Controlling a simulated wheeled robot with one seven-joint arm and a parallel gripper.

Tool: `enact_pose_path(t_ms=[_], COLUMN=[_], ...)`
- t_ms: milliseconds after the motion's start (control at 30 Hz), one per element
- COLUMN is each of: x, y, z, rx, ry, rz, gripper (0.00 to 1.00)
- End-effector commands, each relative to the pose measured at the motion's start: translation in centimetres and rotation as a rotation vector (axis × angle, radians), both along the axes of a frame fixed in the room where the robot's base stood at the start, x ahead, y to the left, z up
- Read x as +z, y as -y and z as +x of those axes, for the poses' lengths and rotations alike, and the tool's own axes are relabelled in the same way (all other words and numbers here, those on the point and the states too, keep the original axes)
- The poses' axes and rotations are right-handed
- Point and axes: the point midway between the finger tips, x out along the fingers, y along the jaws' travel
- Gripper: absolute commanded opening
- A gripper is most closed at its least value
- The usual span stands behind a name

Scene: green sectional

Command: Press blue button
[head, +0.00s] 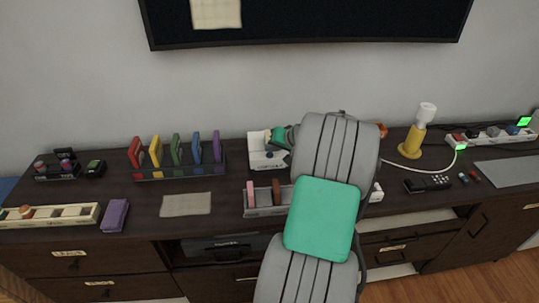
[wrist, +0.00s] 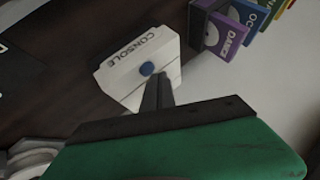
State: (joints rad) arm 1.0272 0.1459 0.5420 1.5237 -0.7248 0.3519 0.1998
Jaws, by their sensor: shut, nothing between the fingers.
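In the head view the white box (head: 262,160) stands at the back of the dark sideboard, and I cannot make out the button there. My gripper (wrist: 156,80) has its dark fingers together and empty. In the wrist view the fingertips appear just below the button, over the box; I cannot tell whether they touch it. In the head view my gripper (head: 270,142) is over the box, partly hidden by my arm.
Coloured upright books in a rack (head: 180,173) stand left of the box. A divided tray (head: 262,209) sits in front of it. A yellow lamp (head: 412,145) and a white strip with coloured items (head: 495,136) are at right. A beige mat (head: 186,204) lies at front left.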

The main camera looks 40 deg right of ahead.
Motion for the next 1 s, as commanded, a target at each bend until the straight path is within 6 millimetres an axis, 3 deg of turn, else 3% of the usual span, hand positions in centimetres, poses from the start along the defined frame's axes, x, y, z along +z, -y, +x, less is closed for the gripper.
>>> enact_pose_path(t_ms=[633, 1000], x=[-1.0, 0.3], y=[0.0, 0.0], z=[0.0, 0.0], rx=[0.000, 0.001], ry=[-0.001, -0.001], rz=[0.001, 0.000], gripper=[0.00, 0.00])
